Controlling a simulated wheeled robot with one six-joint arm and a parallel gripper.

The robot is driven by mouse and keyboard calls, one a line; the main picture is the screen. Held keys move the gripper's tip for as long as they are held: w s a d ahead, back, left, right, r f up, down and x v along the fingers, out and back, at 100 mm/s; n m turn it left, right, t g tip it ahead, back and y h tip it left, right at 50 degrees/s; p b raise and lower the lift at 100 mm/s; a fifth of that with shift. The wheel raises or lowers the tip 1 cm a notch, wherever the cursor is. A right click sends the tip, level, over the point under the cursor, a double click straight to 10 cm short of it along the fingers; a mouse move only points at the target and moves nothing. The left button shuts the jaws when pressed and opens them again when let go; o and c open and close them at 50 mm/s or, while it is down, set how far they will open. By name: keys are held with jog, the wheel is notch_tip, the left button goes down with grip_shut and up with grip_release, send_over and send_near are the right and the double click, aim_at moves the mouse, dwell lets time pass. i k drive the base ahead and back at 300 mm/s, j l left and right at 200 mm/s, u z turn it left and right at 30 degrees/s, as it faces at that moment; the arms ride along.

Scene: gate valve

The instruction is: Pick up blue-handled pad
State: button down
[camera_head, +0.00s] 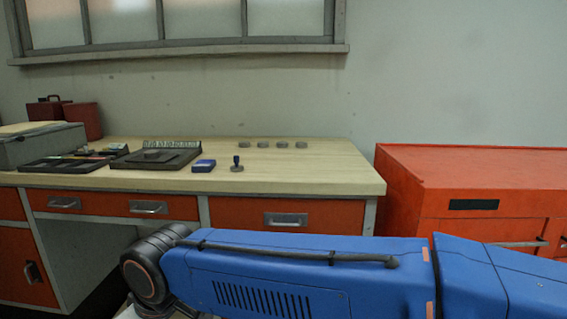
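The blue-handled pad (237,164) stands upright on the pale wooden desk top (320,178). My blue arm crosses the lower part of the view, in front of the desk and below the pad. My gripper is not in view, so its state and its distance from the pad do not show.
Several grey discs (264,144) lie behind the pad. A dark tray-like device (157,156) and a flat dark tray (62,163) are at left, near a grey box (40,146) and red cases (82,118). An orange cabinet (480,165) stands right. The desk's right side is clear.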

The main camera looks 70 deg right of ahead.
aim_at(236, 168)
jog(key=k+l+z, duration=0.1)
jog(key=z, duration=1.25)
